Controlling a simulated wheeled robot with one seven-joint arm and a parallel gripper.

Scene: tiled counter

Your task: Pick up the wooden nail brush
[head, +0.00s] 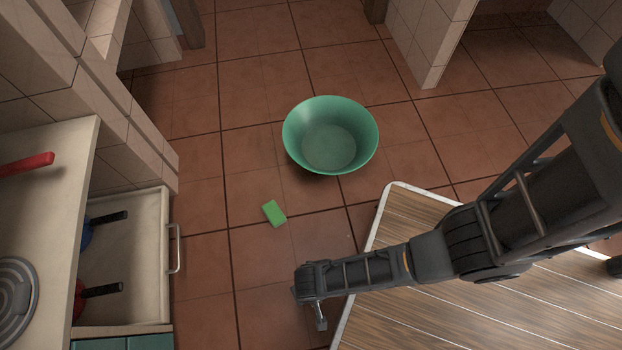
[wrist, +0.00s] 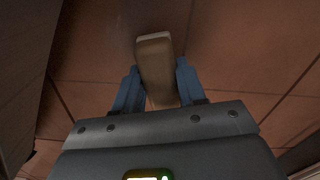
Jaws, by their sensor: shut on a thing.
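The wooden nail brush (wrist: 154,62) shows in the wrist view as a tan block with a paler far end. It sits lengthwise between the two blue fingers of my gripper (wrist: 158,85), which is shut on it. Brown floor tiles lie behind it. In the head view my gripper (head: 319,318) points down near the floor, at the left edge of a wood-planked surface. The brush cannot be made out clearly in the head view.
A green bowl (head: 330,136) stands on the tiled floor, with a green sponge-like block (head: 274,213) nearer. An open drawer (head: 128,262) holding dark-handled pans juts out at left, below a counter with a red handle (head: 26,164). The wood-planked surface (head: 400,215) lies at right.

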